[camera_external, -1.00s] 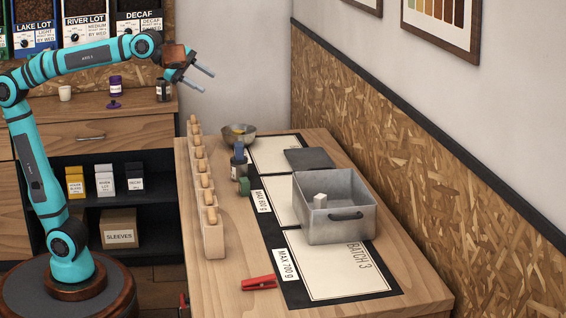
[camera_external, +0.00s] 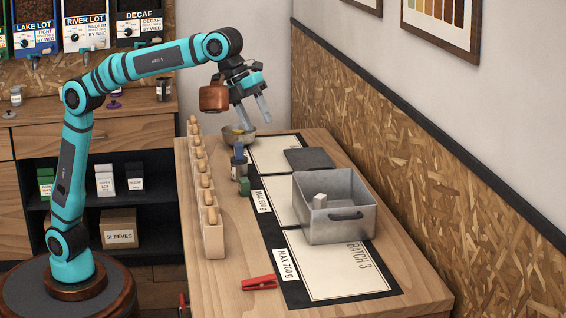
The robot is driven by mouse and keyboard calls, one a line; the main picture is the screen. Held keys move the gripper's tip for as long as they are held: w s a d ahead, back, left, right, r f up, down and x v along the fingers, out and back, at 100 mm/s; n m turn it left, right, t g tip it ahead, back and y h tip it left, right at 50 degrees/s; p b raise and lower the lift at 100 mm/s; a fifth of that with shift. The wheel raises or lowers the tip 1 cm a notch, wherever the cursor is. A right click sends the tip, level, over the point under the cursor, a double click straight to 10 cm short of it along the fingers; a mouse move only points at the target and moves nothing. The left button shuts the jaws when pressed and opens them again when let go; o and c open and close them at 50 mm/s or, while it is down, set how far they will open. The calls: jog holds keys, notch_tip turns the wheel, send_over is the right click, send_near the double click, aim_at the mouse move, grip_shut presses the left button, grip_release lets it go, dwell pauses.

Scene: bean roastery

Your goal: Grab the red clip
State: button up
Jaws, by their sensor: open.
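The red clip (camera_external: 260,283) lies flat on the wooden table near its front left, close beside the left edge of the dark mat; I cannot tell if it touches the mat. My gripper (camera_external: 254,116) is open and empty. Its two grey fingers point down above the far end of the table, near the metal bowl, well behind and above the clip. Nothing hides the clip.
A grey metal bin (camera_external: 334,222) with a white block inside stands on the mat (camera_external: 292,292). A row of wooden-handled tools in a holder (camera_external: 212,238) lines the table's left side.

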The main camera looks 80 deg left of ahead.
jog(key=s+d+f+m+g+y, duration=0.1)
jog(key=d+f+m, duration=0.2)
jog(key=d, duration=0.4)
jog(key=d+f+m+g, duration=0.1)
jog(key=d+f+m, duration=0.15)
jog(key=d, duration=0.45)
jog(key=m+g+y, duration=0.2)
jog(key=m, duration=0.3)
send_over(251, 281)
notch_tip(251, 281, down, 8)
jog(key=shift+m, duration=0.25)
jog(key=f, duration=1.1)
jog(key=shift+s+a+f, duration=0.1)
jog(key=shift+s+f, duration=0.1)
jog(key=shift+f, duration=0.15)
jog(key=shift+w+f, duration=0.2)
jog(key=shift+f, duration=2.7)
grip_shut()
